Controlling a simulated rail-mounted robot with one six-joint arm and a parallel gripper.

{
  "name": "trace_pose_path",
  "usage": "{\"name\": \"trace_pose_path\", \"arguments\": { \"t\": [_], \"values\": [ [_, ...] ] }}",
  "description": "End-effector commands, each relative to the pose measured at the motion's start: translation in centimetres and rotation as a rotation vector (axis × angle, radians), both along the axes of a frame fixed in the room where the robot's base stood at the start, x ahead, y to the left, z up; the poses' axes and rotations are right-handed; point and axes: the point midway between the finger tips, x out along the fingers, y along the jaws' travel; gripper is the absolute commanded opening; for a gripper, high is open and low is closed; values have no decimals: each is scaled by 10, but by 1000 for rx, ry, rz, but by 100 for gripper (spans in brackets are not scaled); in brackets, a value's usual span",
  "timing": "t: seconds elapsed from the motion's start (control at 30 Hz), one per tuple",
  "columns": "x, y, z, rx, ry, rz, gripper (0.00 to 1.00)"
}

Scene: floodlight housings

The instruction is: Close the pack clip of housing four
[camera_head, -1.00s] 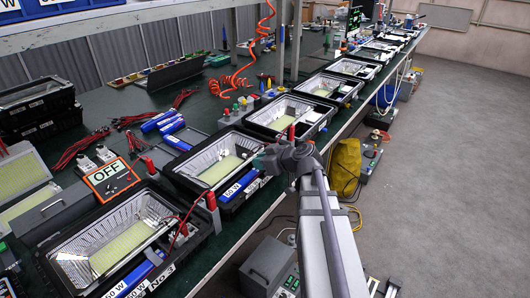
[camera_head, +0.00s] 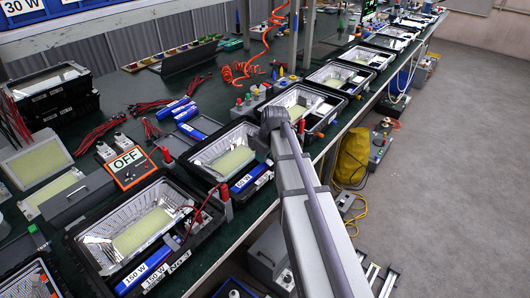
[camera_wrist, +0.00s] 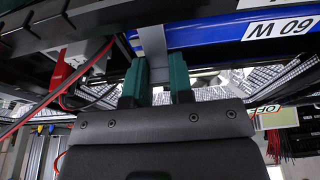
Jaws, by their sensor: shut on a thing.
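In the wrist view, my gripper (camera_wrist: 159,75) has its two green fingers on either side of a narrow grey clip (camera_wrist: 151,42) and is shut on it. The clip stands upright against the blue pack (camera_wrist: 215,34), whose white label appears upside down. I cannot tell whether the clip is latched. My arm's end is beside this housing's right end, and the fingers are hidden there.
More housings run away along the bench edge, including one just beyond my wrist (camera_head: 297,95). A red connector (camera_wrist: 75,68) with leads is left of the fingers. The floor at right is open.

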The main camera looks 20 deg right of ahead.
Motion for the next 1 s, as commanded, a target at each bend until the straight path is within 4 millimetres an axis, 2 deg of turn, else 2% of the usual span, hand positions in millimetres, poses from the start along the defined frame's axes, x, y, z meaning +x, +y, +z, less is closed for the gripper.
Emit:
{"name": "trace_pose_path", "arguments": {
  "t": [0.3,0.7,0.73,0.97,1.0],
  "values": [
    [2,1,-4,-36,69,0,0],
    [2,1,-4,-38,74,0,0],
    [2,1,-4,-38,74,0,24],
    [2,1,-4,-38,74,0,46],
    [2,1,-4,-37,73,0,47]
  ]
}}
